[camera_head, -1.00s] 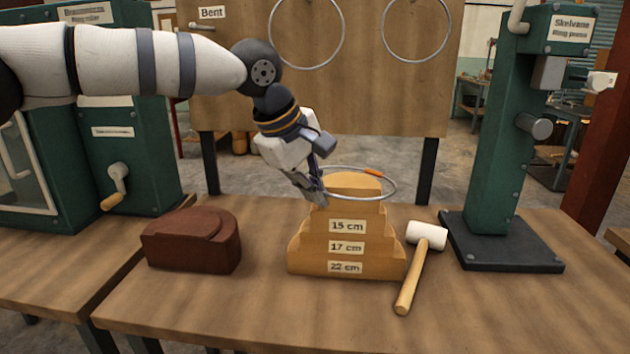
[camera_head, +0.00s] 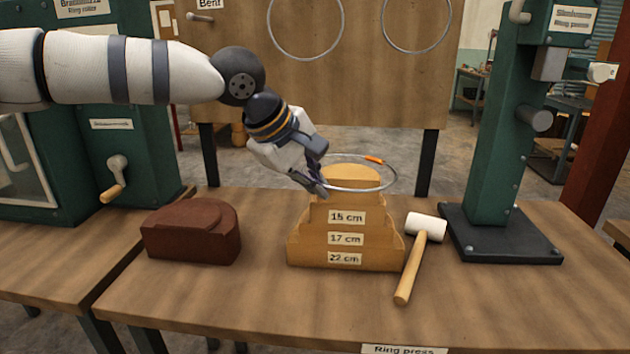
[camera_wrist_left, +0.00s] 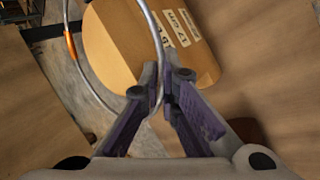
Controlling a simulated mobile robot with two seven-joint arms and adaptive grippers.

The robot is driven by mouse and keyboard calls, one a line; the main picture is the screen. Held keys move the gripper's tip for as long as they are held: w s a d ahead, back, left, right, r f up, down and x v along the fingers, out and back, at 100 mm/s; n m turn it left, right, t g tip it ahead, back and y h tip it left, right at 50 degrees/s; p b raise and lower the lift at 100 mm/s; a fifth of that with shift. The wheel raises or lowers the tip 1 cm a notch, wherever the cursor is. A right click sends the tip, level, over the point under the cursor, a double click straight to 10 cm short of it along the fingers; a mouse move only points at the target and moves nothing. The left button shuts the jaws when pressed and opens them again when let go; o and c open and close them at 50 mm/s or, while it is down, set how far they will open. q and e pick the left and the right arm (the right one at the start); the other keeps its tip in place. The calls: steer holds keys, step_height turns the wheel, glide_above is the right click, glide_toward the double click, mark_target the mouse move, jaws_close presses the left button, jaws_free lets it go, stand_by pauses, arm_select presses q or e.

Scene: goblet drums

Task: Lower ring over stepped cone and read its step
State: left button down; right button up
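The stepped wooden cone (camera_head: 345,228) stands upright on the bench, with steps labelled 15 cm, 17 cm and 22 cm and an unlabelled rounded top. My left gripper (camera_head: 319,184) is shut on the left side of a thin metal ring (camera_head: 396,181) with an orange mark. The ring is roughly level at the cone's top; its near edge crosses in front of the top tier. I cannot tell whether it encircles the top or hovers above it. In the left wrist view, the fingers (camera_wrist_left: 165,95) pinch the ring (camera_wrist_left: 100,97) beside the cone (camera_wrist_left: 120,45). My right gripper is out of view.
A white-headed mallet (camera_head: 415,262) lies close to the cone's right side. A dark brown block (camera_head: 190,235) sits to the left. A green ring press (camera_head: 495,150) stands at right. Two rings hang on the board (camera_head: 350,100) behind. The front of the bench is clear.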

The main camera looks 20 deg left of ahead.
mark_target(345, 231)
arm_select(q)
steer(key=shift+f, duration=1.5)
steer(key=shift+f, duration=0.1)
steer(key=shift+f+t, duration=0.4)
steer(key=shift+f, duration=0.95)
steer(key=shift+s+f, duration=0.1)
steer(key=shift+f+t+h, duration=0.3)
steer(key=shift+f, duration=1.15)
steer(key=shift+f, duration=0.1)
steer(key=shift+f, duration=0.9)
steer(key=c, duration=1.8)
jaws_free()
steer(key=shift+o, duration=0.2)
